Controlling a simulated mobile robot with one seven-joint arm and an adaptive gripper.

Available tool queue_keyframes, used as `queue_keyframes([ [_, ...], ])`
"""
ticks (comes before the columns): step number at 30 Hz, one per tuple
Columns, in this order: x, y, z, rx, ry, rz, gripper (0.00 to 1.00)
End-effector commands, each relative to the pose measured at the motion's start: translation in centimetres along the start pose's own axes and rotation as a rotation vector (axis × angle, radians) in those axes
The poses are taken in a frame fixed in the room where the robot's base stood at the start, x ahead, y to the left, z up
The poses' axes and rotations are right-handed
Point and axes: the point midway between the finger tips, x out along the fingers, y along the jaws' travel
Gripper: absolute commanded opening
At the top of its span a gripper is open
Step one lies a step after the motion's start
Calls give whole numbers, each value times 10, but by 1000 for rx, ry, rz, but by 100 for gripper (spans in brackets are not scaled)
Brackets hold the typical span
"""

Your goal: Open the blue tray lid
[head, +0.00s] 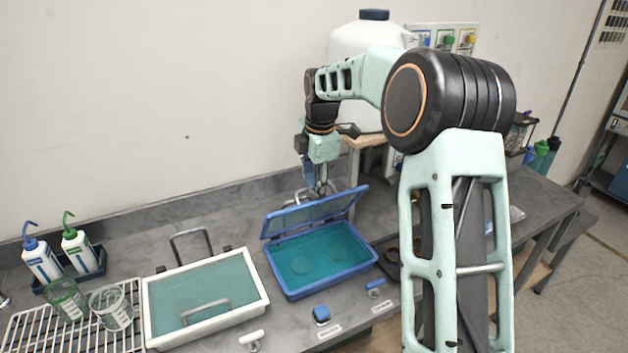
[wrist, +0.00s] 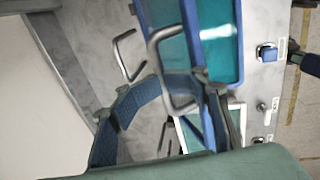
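The blue tray (head: 290,291) sits on the grey bench, with its teal inside showing. Its blue-framed lid (head: 313,213) is raised at a slant along the far side, so the tray is partly open. My gripper (head: 321,191) is behind the lid's raised far edge, close to it. In the wrist view my gripper's blue-padded fingers (wrist: 160,87) form an arch. A metal handle (wrist: 154,45) crosses at the fingertips; whether they grip it or only lie beside it cannot be told. The tray and lid also show in the wrist view (wrist: 240,45).
A white-framed tray (head: 150,305) with metal handles stands left of the blue tray. Bottles (head: 42,261), glass beakers (head: 110,308) and a wire rack (head: 20,335) are further left. A large white jug (head: 350,50) stands behind. Small blue and white knobs line the front edge.

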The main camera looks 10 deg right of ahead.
Motion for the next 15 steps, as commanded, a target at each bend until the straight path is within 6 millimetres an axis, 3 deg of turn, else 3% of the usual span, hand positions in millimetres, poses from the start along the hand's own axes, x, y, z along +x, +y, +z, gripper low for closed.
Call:
queue_keyframes([
  [15, -6, 5, -1, -1, 2, 0, 26],
])
